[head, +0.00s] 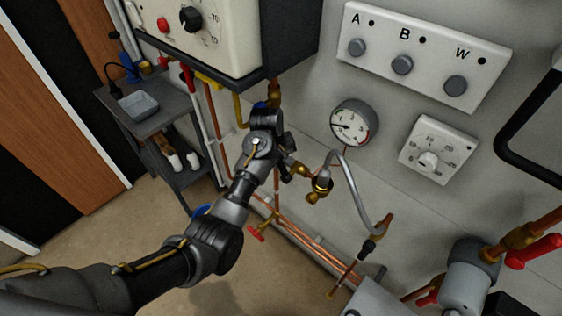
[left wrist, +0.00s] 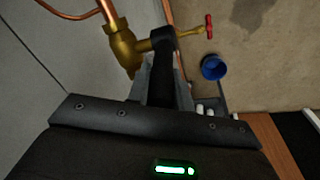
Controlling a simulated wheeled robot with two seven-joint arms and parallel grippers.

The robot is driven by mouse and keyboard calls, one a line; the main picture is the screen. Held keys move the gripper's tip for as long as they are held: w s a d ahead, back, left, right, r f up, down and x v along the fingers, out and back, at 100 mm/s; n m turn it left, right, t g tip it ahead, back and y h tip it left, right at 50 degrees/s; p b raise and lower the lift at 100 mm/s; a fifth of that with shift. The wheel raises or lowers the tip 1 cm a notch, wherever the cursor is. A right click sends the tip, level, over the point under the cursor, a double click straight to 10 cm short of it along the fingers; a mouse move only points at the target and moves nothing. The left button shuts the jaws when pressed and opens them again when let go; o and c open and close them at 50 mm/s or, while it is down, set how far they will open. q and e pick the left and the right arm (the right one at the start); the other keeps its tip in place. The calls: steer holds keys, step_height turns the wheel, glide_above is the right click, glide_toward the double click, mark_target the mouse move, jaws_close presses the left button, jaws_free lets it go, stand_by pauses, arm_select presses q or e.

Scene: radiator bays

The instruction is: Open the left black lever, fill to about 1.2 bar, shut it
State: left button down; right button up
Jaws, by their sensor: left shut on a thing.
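My left gripper (head: 286,171) is at the brass valve (head: 300,171) on the left end of the grey filling hose (head: 352,190). In the left wrist view the gripper (left wrist: 160,88) is shut on the black lever (left wrist: 162,62), which joins the brass valve body (left wrist: 122,46). In the head view the gripper and wrist hide this lever. The round pressure gauge (head: 354,122) is on the wall above the hose. Its dark needle points left, but the figures are too small to read. A black fitting (head: 368,246) shows at the hose's right end. My right gripper is not in view.
The boiler (head: 215,35) hangs above my left wrist. A plate with knobs A, B and W (head: 425,50) and a dial (head: 438,150) are on the wall. A red-handled tap (head: 256,233) and copper pipes (head: 310,245) are below. A grey trolley (head: 120,115) stands left.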

arm_select(q)
steer(key=shift+r, duration=0.1)
steer(key=c, duration=1.3)
jaws_free()
steer(key=shift+o, duration=0.2)
steer(key=shift+r, duration=0.25)
steer(key=shift+b+v, duration=0.9)
steer(key=shift+v, duration=2.6)
